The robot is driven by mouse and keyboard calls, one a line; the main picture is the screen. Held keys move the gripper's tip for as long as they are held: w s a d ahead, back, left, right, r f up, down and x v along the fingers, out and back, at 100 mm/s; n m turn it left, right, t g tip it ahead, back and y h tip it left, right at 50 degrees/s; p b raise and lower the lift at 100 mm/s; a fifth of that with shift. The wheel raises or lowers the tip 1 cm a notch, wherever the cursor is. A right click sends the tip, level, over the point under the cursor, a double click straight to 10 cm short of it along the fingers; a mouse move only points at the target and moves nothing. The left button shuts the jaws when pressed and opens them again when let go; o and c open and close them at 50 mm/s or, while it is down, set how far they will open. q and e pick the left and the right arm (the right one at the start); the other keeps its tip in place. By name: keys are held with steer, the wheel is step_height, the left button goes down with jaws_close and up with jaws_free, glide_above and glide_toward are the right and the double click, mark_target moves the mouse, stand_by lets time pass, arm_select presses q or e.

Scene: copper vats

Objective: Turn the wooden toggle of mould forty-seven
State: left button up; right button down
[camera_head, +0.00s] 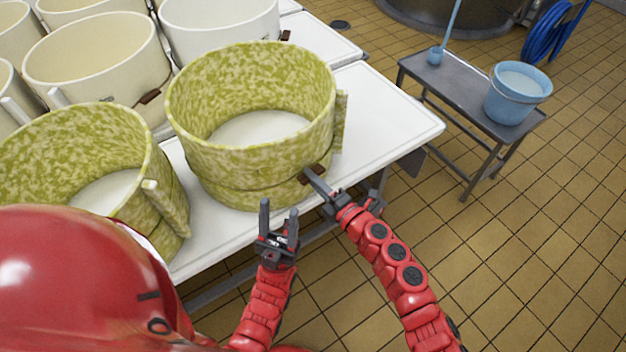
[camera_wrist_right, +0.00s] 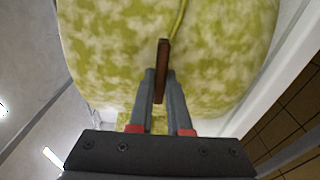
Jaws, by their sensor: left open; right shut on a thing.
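A green mottled round mould (camera_head: 215,160) stands on the white table near its right end, with white content inside. No number is legible on it. Its brown wooden toggle (camera_head: 311,174) sits on the side facing me, at the end of a cord around the wall. In the right wrist view the toggle (camera_wrist_right: 162,68) stands upright between the fingertips. My right gripper (camera_head: 314,178) is shut on the toggle; it also shows in the right wrist view (camera_wrist_right: 161,82). My left gripper (camera_head: 279,212) is open and empty in front of the table edge, below the mould.
A second green mottled mould (camera_head: 160,165) stands close on the left. Several cream moulds (camera_head: 95,60) stand behind. The white table top (camera_head: 385,115) is bare at the right. A low grey bench (camera_head: 455,85) with a blue bucket (camera_head: 505,108) stands further right on tiled floor.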

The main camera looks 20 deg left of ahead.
stand_by(0.3)
steer(key=c, duration=0.9)
jaws_free()
steer(key=shift+o, duration=0.2)
steer(key=shift+d, duration=0.1)
steer(key=v, duration=1.7)
steer(key=shift+d, duration=0.1)
